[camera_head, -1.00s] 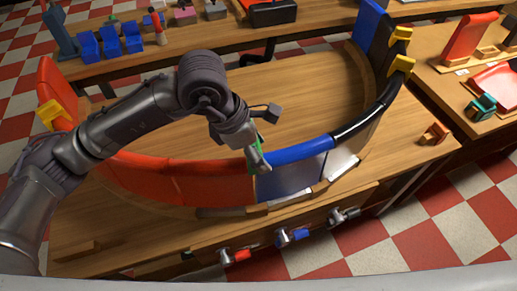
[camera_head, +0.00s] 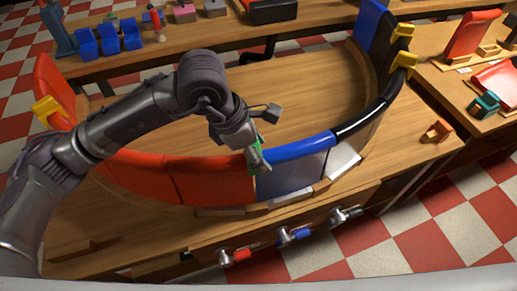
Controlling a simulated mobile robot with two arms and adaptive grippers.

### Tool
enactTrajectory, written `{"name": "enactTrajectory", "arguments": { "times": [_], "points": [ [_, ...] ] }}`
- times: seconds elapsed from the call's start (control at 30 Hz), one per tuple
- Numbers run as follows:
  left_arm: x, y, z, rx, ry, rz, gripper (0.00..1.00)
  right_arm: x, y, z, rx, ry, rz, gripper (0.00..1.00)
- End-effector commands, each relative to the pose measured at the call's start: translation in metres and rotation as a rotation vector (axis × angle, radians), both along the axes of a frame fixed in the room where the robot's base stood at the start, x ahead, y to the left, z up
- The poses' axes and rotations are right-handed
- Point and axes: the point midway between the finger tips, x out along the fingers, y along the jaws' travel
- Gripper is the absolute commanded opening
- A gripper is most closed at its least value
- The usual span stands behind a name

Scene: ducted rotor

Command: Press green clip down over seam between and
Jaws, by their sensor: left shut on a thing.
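The green clip (camera_head: 253,165) is at the seam between the red duct segment (camera_head: 212,182) and the blue duct segment (camera_head: 290,175). My left gripper (camera_head: 257,158) is shut on the clip from above and hides much of it. The clip appears to be on the top edge at the seam; I cannot tell how fully it is seated. The red segment lies left of the seam and the blue one right of it. My right gripper is not in view.
A black segment (camera_head: 357,124) continues the ring to the right. Yellow clips (camera_head: 404,60) sit at the far right, and another yellow clip (camera_head: 47,108) at the left. An orange clip (camera_head: 437,131) and a teal clip (camera_head: 484,105) lie to the right. The wooden surface inside the ring is clear.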

Motion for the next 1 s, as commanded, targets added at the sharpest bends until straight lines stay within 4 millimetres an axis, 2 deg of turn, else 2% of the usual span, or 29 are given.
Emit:
{"name": "enactTrajectory", "arguments": {
  "times": [0.2, 0.23, 0.4, 0.77, 0.87, 1.0],
  "points": [
    [-0.001, 0.0, -0.003, 0.001, 0.003, -0.002, 0.31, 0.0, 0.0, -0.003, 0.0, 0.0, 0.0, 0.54],
    [-0.001, 0.0, -0.003, 0.001, 0.003, -0.002, 0.64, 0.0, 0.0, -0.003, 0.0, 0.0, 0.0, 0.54],
    [-0.001, 0.0, -0.002, 0.001, 0.003, -0.002, 0.92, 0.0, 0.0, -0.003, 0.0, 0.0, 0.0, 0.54],
    [0.0, 0.001, 0.0, 0.0, 0.001, 0.0, 0.92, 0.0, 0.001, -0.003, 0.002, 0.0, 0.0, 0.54],
    [0.0, 0.004, 0.01, -0.001, -0.001, 0.0, 0.92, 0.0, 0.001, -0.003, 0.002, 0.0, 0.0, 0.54],
    [-0.002, 0.014, 0.034, -0.001, -0.004, -0.001, 0.92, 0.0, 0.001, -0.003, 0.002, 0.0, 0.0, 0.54]
  ]
}}
